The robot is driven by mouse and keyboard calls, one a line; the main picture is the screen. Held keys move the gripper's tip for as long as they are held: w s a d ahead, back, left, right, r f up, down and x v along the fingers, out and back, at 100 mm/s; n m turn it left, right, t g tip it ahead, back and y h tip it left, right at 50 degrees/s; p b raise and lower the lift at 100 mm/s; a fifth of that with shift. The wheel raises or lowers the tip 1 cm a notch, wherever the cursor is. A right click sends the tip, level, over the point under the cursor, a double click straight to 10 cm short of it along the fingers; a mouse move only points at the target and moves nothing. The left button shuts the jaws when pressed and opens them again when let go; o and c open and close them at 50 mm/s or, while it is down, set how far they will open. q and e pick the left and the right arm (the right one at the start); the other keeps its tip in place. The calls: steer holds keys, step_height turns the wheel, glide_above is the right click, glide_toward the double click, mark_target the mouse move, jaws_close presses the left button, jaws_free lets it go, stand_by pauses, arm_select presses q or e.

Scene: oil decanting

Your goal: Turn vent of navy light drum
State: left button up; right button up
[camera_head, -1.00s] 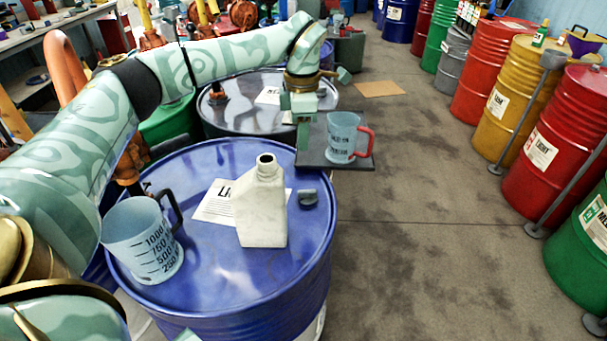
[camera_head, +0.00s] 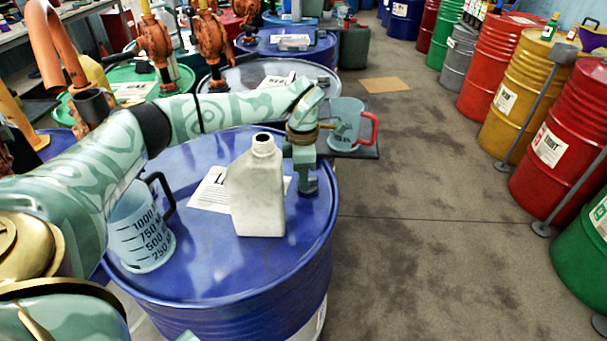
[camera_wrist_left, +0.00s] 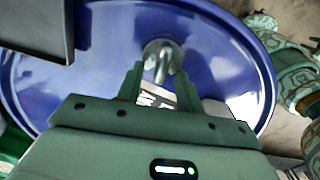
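The navy drum (camera_head: 215,285) stands in front of me with a blue lid, which fills much of the left wrist view (camera_wrist_left: 215,50). Its vent, a grey metal knob (camera_wrist_left: 160,58), sits near the lid's edge. My left gripper (camera_head: 308,190) is over the lid's right side, pointing down, and hides the vent in the head view. In the left wrist view the left gripper (camera_wrist_left: 160,75) is open, with its two fingers apart and the vent between or just beyond their tips. I cannot tell whether they touch it. My right gripper is not in view.
On the lid stand a white bottle (camera_head: 257,200), a measuring jug (camera_head: 140,235) and a paper label (camera_head: 208,190). A dark shelf (camera_head: 365,153) with a red-handled jug (camera_head: 344,122) lies just behind my left gripper.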

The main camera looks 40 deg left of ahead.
arm_select(q)
steer(key=shift+c, duration=0.3)
jaws_close()
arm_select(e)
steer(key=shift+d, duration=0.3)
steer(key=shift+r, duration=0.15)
